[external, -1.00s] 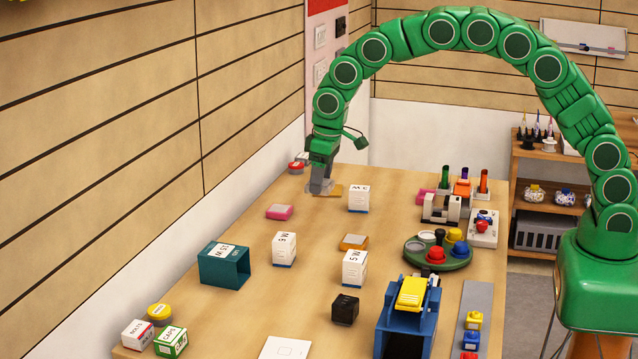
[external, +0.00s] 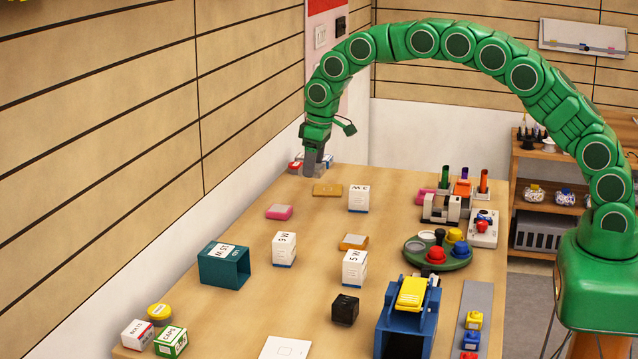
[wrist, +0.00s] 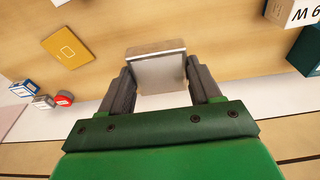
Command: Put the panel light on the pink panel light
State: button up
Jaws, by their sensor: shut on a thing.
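My gripper (external: 314,172) is raised above the far left of the table, with its fingers pointing down. In the wrist view my gripper (wrist: 160,82) is shut on a pale grey square panel light (wrist: 161,73) with a brownish edge. The held panel light is hard to make out in the external view. The pink panel light (external: 279,212) lies flat on the table, nearer the camera and left of my gripper; I cannot make it out in the wrist view. A flat gold panel (external: 327,190) lies close to the right of my gripper and also shows in the wrist view (wrist: 70,47).
White labelled boxes (external: 284,249) stand mid-table, with an orange panel (external: 353,241) between them. A teal open box (external: 224,265) is at the left. A round green tray (external: 437,258) and a blue-yellow device (external: 409,310) are at the right. The wall runs along the left.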

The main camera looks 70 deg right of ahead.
jog(key=w+f, duration=0.3)
jog(key=w, duration=0.2)
send_over(279, 208)
jog(key=shift+s+f, duration=0.25)
jog(key=shift+f, duration=0.9)
jog(key=shift+s+f, duration=0.2)
jog(key=shift+f, duration=0.95)
jog(key=shift+w+f, duration=0.1)
jog(key=shift+f, duration=0.1)
jog(key=shift+w+f, duration=0.1)
jog(key=shift+f, duration=0.05)
jog(key=shift+a+f, duration=0.1)
jog(key=shift+f, duration=1.4)
jog(key=shift+f, duration=0.15)
jog(key=o, duration=1.1)
jog(key=shift+c, duration=0.2)
